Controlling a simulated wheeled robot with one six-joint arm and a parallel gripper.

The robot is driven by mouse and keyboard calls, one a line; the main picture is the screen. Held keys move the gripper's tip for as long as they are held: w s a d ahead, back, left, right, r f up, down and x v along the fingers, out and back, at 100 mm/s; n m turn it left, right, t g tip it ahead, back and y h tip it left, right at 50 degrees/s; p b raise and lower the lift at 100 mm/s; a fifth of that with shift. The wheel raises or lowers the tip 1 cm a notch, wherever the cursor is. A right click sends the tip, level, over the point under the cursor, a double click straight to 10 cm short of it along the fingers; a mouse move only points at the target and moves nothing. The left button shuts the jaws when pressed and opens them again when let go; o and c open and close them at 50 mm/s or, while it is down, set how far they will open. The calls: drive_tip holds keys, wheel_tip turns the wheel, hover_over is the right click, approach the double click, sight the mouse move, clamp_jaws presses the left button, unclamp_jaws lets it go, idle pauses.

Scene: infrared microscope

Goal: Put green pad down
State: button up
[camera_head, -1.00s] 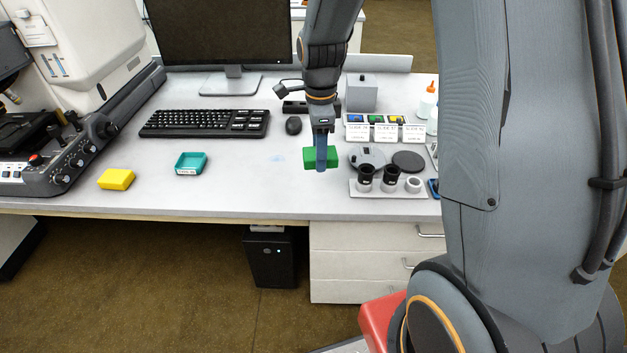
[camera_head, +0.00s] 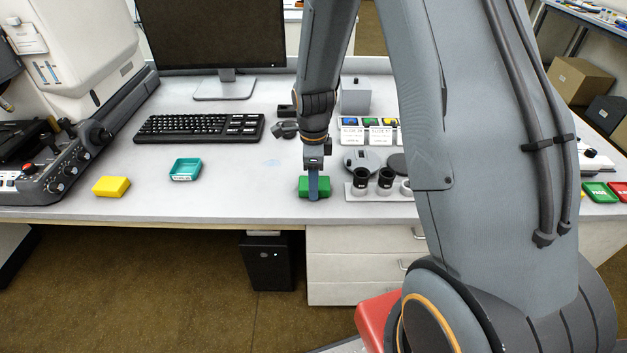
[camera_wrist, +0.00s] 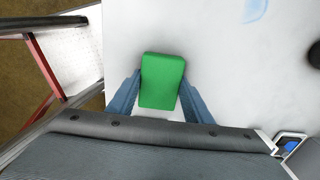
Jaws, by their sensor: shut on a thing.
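The green pad (camera_head: 321,187) is a small green block near the front edge of the white desk (camera_head: 240,190), left of the eyepiece holder. My gripper (camera_head: 313,190) points down from above with its blue fingers on the pad. In the wrist view the green pad (camera_wrist: 162,80) lies between the two blue fingers (camera_wrist: 160,98), which are shut on its sides. The pad is at or just above the desk surface; I cannot tell whether it touches.
A yellow pad (camera_head: 111,186) and a teal tray (camera_head: 185,169) are to the left. A rack with black eyepieces (camera_head: 373,186) stands close on the right. The keyboard (camera_head: 198,128) is behind. The desk between the teal tray and my gripper is clear.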

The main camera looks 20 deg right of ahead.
drive_tip(key=shift+f, duration=0.15)
drive_tip(key=o, duration=1)
wheel_tip(320, 180, up, 11)
drive_tip(key=b, duration=0.2)
drive_tip(key=s+r+n, duration=0.1)
drive_tip(key=s+n, duration=1.6)
drive_tip(key=n, duration=0.4)
drive_tip(key=shift+s+r+n, duration=0.15)
drive_tip(key=shift+r+n, duration=0.1)
drive_tip(key=shift+n, duration=0.05)
